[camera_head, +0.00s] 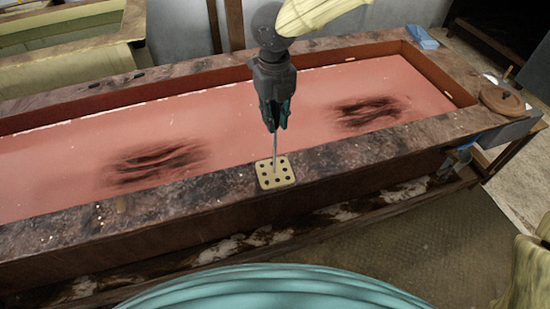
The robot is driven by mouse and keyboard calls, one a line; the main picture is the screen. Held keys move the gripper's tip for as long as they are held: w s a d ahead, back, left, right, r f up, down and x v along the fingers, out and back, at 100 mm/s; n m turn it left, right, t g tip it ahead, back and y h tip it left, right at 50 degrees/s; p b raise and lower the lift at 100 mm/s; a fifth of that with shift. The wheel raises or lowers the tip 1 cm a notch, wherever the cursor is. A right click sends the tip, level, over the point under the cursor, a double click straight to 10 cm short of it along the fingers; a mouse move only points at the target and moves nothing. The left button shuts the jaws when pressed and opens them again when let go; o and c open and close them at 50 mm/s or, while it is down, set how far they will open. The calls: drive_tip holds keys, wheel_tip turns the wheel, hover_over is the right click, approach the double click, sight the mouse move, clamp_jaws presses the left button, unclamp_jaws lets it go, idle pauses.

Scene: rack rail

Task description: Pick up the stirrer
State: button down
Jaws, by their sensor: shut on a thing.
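The stirrer (275,147) is a thin, light rod hanging upright below my gripper (275,125). My gripper is shut on its upper part, and the fingers hide its top. Its lower end meets a small cream rack (276,173) with several dark holes. The rack sits on the near rim of the trough. I cannot tell whether the rod's tip is in a hole or just above the rack.
The long trough has a stained rim (190,200) and a reddish floor (250,110) with dark patches. A round brown lid (502,100) and a blue item (422,38) lie at the right end. A greenish basin (60,28) stands at the back left.

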sight(274, 101)
drive_tip(key=shift+r+b, duration=0.35)
drive_tip(key=shift+r, duration=0.1)
drive_tip(key=shift+s+r+b, duration=0.2)
drive_tip(key=shift+r+b, duration=0.2)
drive_tip(key=shift+r, duration=0.2)
drive_tip(key=shift+s+r+b, duration=0.15)
drive_tip(key=shift+r+b, duration=0.2)
drive_tip(key=shift+r, duration=0.25)
drive_tip(key=s+r, duration=0.2)
drive_tip(key=s, duration=0.5)
drive_tip(key=s+a+r, duration=0.1)
drive_tip(key=s+r, duration=0.1)
drive_tip(key=s, duration=0.6)
drive_tip(key=shift+s+a+r, duration=0.15)
drive_tip(key=shift+a+r, duration=0.05)
drive_tip(key=shift+r, duration=0.15)
